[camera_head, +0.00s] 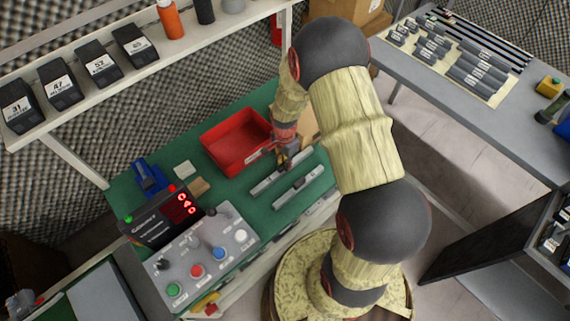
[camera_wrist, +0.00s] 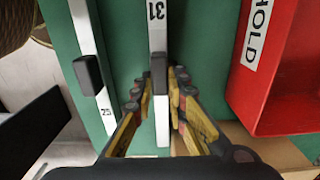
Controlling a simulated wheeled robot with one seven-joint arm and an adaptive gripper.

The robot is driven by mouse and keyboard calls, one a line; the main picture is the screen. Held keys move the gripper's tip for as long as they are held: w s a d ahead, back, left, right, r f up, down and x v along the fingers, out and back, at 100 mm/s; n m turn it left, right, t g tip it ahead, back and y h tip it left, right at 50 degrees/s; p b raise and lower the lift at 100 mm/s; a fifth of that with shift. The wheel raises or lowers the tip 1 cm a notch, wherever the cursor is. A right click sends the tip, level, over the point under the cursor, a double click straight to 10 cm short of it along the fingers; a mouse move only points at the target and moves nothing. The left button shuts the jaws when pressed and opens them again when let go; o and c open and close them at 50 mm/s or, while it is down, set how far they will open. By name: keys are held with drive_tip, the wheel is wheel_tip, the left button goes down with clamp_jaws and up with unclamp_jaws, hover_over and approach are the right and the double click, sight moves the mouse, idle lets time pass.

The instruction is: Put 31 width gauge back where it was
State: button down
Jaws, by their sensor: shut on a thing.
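The 31 width gauge, a pale flat bar with a "31" label (camera_wrist: 156,22) and a dark block on it, lies between my fingers in the wrist view. In the head view it is the bar (camera_head: 268,183) nearer the red bin. My gripper (camera_wrist: 159,80) is shut on it at the dark block; it also shows in the head view (camera_head: 288,160). I cannot tell whether the gauge touches the green bench top. A second bar marked 25 (camera_wrist: 88,40) lies apart from it, roughly parallel; it also shows in the head view (camera_head: 298,187).
A red bin labelled HOLD (camera_head: 222,130) stands close beside my gripper. A control panel (camera_head: 205,258) and a red display (camera_head: 160,218) are at the bench's left. Black bins, one marked 31 (camera_head: 22,108), line the shelf above. A grey table (camera_head: 425,85) at right holds a board of gauges.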

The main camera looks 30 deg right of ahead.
drive_tip(key=shift+f, duration=0.1)
drive_tip(key=c, duration=1.8)
unclamp_jaws()
drive_tip(key=shift+o, duration=0.2)
wheel_tip(320, 180, up, 12)
drive_tip(key=p, duration=0.5)
wheel_tip(320, 180, up, 12)
drive_tip(key=n+t, duration=0.1)
drive_tip(key=n, duration=0.3)
hover_over(279, 166)
drive_tip(key=s+a+r+n+t, duration=0.2)
drive_tip(key=s+a+r+n, duration=0.2)
drive_tip(key=s+r, duration=0.5)
drive_tip(key=s+a+r+n+t, duration=0.2)
drive_tip(key=s+a+r+n, duration=0.2)
drive_tip(key=s+r+n, duration=0.3)
wheel_tip(279, 166, up, 6)
drive_tip(key=shift+s+f+n+t, duration=0.2)
drive_tip(key=shift+s+n+t, duration=0.15)
drive_tip(key=shift+s, duration=0.6)
